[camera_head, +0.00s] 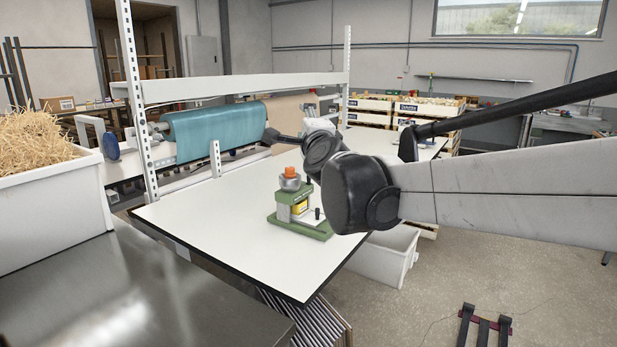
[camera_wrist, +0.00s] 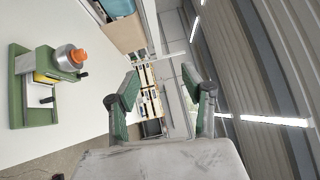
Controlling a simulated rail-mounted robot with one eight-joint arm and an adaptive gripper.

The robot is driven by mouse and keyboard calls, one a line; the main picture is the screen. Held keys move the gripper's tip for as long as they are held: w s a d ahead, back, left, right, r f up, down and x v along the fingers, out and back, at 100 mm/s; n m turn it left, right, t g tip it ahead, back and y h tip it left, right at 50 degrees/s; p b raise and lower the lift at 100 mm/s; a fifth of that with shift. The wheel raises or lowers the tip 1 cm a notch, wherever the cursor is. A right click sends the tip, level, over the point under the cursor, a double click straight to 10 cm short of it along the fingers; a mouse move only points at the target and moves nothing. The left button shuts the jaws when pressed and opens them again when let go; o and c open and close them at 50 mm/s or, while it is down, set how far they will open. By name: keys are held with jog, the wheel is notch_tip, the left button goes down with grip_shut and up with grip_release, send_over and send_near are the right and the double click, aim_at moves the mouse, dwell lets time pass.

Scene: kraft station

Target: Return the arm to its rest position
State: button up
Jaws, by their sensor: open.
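My gripper (camera_wrist: 161,76) is open in the wrist view, its two green-padded fingers apart with nothing between them. The wrist picture is turned on its side, with the table at left and the ceiling at right. In the head view my arm reaches in from the right over the white worktable (camera_head: 235,225), bent at its dark joints. I cannot make out the fingers clearly there. A green device (camera_head: 300,224) with an orange top stands on the table below and left of my arm's joint. It also shows at the left of the wrist view (camera_wrist: 40,88), apart from the fingers.
A white metal rack (camera_head: 230,86) stands over the table's back, with a teal roll (camera_head: 215,130) behind. A white bin of straw (camera_head: 50,215) stands on a steel counter (camera_head: 120,295) at left. A white bin (camera_head: 385,258) sits below the table. Crates (camera_head: 425,108) are stacked behind.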

jog(key=s+d+f+n+g+h, duration=0.1)
jog(key=s+d+f+n+g, duration=0.3)
jog(key=s+d+f, duration=0.3)
jog(key=s+d+f+n+g+h, duration=0.1)
jog(key=s+d+f+n+g, duration=0.3)
jog(key=s+d+f+n, duration=0.3)
jog(key=s+d+f+n+g+h, duration=0.2)
jog(key=s+d+f+n+g, duration=0.2)
jog(key=s+f, duration=1.1)
jog(key=s+d+n, duration=0.1)
jog(key=s+d, duration=0.1)
jog(key=s, duration=0.5)
jog(key=shift+s+d, duration=0.2)
jog(key=shift+d, duration=0.2)
jog(key=shift+f, duration=0.1)
